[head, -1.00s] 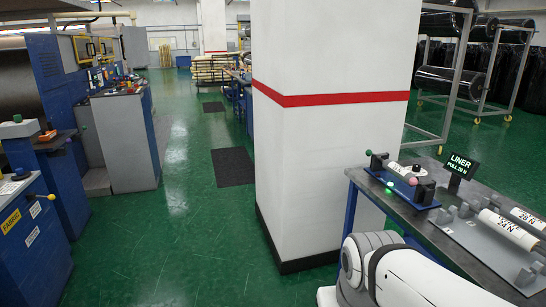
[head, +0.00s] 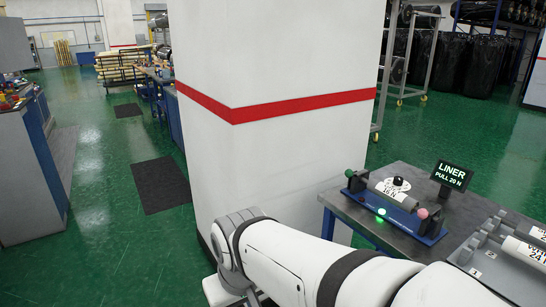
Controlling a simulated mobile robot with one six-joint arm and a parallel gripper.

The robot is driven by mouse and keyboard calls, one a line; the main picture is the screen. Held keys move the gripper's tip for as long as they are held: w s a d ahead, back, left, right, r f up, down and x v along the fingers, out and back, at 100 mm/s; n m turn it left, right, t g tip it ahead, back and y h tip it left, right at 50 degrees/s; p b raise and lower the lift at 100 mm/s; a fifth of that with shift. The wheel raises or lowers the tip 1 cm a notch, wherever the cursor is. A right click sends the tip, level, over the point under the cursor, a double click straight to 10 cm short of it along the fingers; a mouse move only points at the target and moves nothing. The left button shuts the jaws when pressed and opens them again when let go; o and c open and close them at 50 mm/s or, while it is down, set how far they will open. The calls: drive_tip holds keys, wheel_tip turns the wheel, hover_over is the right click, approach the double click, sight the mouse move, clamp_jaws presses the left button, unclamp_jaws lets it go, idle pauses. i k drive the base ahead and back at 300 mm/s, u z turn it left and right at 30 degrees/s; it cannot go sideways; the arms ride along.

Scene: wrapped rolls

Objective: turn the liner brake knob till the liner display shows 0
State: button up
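The liner display (head: 450,176) is a small black screen with green letters on the table at the right. It reads LINER and a pull that looks like 20 N. Beside it, a blue stand (head: 372,207) holds a grey roller (head: 385,190) with a white label that seems to read 15 N. A pink ball (head: 422,213) and a lit green spot (head: 381,211) show on the stand, and a dark round part with a white face (head: 399,183) sits by the roller. I cannot tell which is the brake knob. My gripper is out of view; only my white arm shows.
The grey table (head: 472,217) carries a tray with labelled white rolls (head: 524,250) at the right edge. A white pillar with a red band (head: 270,150) stands left of the table. Green floor (head: 110,235) is open at the left, with dark mats (head: 160,184).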

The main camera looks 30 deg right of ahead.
sight(398, 180)
drive_tip(key=z, duration=0.5)
drive_tip(key=i, duration=1.25)
drive_tip(key=z, duration=1.25)
drive_tip(key=i, duration=0.6)
drive_tip(key=z, duration=0.3)
drive_tip(key=k, duration=0.85)
drive_tip(key=z, duration=0.2)
drive_tip(key=i, duration=0.85)
drive_tip(key=u, duration=0.05)
